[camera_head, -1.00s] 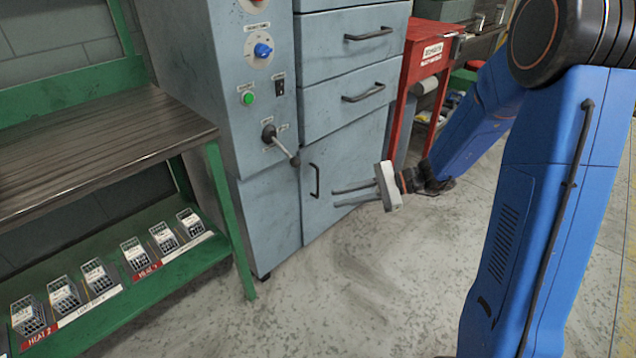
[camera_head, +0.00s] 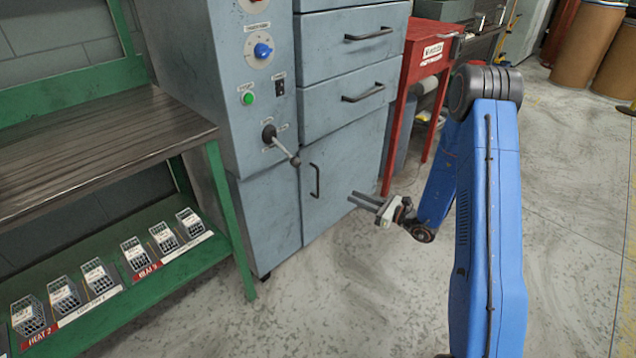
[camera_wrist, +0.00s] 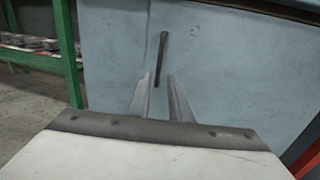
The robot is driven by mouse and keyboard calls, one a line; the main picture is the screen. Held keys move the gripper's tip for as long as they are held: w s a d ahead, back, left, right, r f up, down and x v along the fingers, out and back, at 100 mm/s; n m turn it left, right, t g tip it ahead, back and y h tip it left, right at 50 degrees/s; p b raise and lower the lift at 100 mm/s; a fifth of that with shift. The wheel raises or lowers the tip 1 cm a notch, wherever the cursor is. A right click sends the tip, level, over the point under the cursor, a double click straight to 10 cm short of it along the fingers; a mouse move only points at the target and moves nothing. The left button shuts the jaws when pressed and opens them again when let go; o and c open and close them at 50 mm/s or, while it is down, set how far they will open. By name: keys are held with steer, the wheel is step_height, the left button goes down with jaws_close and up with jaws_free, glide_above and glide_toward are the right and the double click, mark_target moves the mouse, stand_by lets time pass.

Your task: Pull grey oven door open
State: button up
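The grey oven door (camera_head: 345,165) is the lower panel of the blue-grey cabinet, below the drawers. It looks shut. Its dark vertical handle (camera_head: 314,181) is near its left edge; the handle also shows in the wrist view (camera_wrist: 161,60), upright and slightly tilted, beyond the fingertips. My gripper (camera_head: 357,198) is right of the handle and apart from it, with its fingers pointing left toward the cabinet. In the wrist view my gripper (camera_wrist: 160,82) has its two fingers apart with nothing between them, and the handle lies roughly in line with the gap.
A lever (camera_head: 282,146) with a dark knob sticks out left of the door, above the handle. A green rack (camera_head: 228,215) with small wire baskets stands at left. A red stand (camera_head: 425,62) is right of the cabinet. The floor in front is clear.

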glide_above(318, 195)
steer(key=shift+w, duration=0.35)
stand_by(0.3)
jaws_close()
